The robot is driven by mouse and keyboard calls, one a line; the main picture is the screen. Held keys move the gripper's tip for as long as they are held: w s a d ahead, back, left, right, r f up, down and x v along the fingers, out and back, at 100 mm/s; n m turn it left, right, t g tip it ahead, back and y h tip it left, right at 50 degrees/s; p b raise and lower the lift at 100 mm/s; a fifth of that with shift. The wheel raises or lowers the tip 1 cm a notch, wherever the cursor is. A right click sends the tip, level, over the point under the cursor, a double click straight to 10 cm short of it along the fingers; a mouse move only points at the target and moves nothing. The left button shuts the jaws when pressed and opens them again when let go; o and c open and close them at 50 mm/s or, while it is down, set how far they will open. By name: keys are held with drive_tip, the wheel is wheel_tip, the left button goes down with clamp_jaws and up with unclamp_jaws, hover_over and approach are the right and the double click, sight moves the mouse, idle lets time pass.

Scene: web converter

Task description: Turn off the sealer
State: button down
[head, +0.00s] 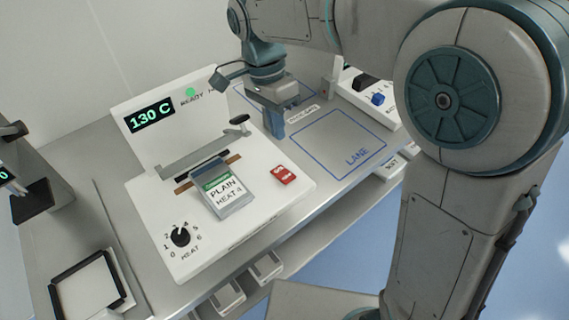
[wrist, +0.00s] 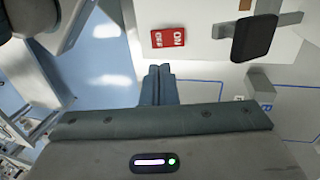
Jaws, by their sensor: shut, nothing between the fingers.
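The sealer (head: 150,215) is a white machine on the bench. Its display (head: 151,117) reads 130 C, with a green light (head: 190,92) by the word READY. A red switch (head: 282,176) sits on its top near the right edge. The switch also shows in the wrist view (wrist: 168,39), with ON lettering. A pouch (head: 231,197) marked PLAIN HEAT 4 lies at the sealing bar. My gripper (head: 275,128) is above the sealer's right side, behind the switch and apart from it. Its fingers (wrist: 158,72) are shut and empty.
The sealer's black-ended lever (head: 240,119) stands close to my gripper, and its black handle is near in the wrist view (wrist: 254,38). A heat knob (head: 181,237) is at the front left. A blue-outlined LANE area (head: 338,145) right of the sealer is empty.

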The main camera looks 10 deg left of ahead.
sight(286, 176)
drive_tip(key=x, duration=1)
drive_tip(key=shift+s+f+p, duration=0.1)
drive_tip(key=shift+f+p, duration=0.2)
drive_tip(key=shift+f+b, duration=0.15)
drive_tip(key=shift+b, duration=0.15)
